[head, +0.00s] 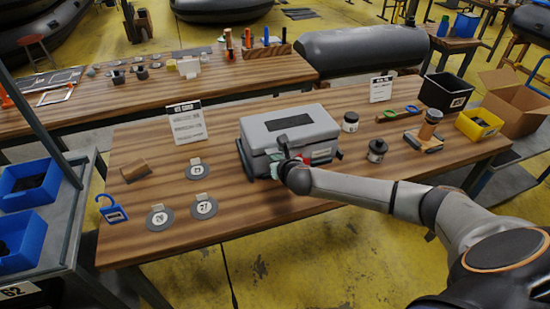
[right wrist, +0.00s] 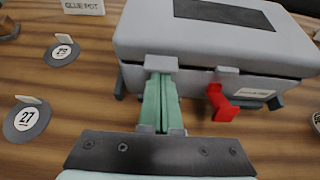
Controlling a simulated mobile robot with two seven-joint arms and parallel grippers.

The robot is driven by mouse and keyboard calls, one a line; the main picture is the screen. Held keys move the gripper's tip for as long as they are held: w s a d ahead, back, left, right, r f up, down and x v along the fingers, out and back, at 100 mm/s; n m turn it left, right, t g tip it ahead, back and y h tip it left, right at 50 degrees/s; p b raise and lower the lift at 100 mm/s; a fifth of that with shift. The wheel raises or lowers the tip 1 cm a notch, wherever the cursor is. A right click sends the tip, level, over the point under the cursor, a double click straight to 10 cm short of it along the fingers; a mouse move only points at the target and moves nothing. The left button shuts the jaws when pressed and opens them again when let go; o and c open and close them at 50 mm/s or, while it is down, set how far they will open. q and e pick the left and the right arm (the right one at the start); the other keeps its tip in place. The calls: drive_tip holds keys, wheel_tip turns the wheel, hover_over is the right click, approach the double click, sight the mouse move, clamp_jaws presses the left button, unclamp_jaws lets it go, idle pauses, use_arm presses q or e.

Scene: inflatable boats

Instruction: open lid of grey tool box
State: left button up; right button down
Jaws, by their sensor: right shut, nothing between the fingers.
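The grey tool box (head: 289,135) stands on the wooden table with its lid down. It has a dark panel on top of the lid. In the right wrist view the tool box (right wrist: 200,50) fills the upper right, with a red latch (right wrist: 222,103) hanging on its front. My right gripper (head: 283,158) is at the front of the box, and its green fingers are together. In the right wrist view the right gripper (right wrist: 160,85) has its fingertips at a grey latch tab under the lid's front edge; I cannot tell whether they touch it. My left gripper is not in view.
Round numbered discs (head: 204,207) lie left of the box, near a wood block (head: 134,170). A white sign (head: 187,122) stands behind them. Dark jars (head: 376,150), a black bin (head: 445,92) and a yellow bin (head: 479,124) are on the right.

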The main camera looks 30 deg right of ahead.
sight(271, 146)
drive_tip(key=shift+w+r+p, duration=0.1)
drive_tip(key=shift+r+p, duration=0.6)
drive_tip(key=shift+r, duration=1.05)
drive_tip(key=shift+w+d+r, duration=0.1)
drive_tip(key=shift+w+r, duration=0.2)
drive_tip(key=shift+r, duration=0.6)
drive_tip(key=shift+w+d+r, duration=0.1)
drive_tip(key=shift+w+r, duration=0.2)
drive_tip(key=shift+r, duration=0.6)
drive_tip(key=shift+w+d+r, duration=0.1)
drive_tip(key=shift+w+r, duration=0.35)
drive_tip(key=shift+r, duration=0.4)
drive_tip(key=shift+w+d+r, duration=0.1)
drive_tip(key=shift+w+r, duration=0.35)
drive_tip(key=shift+r, duration=0.4)
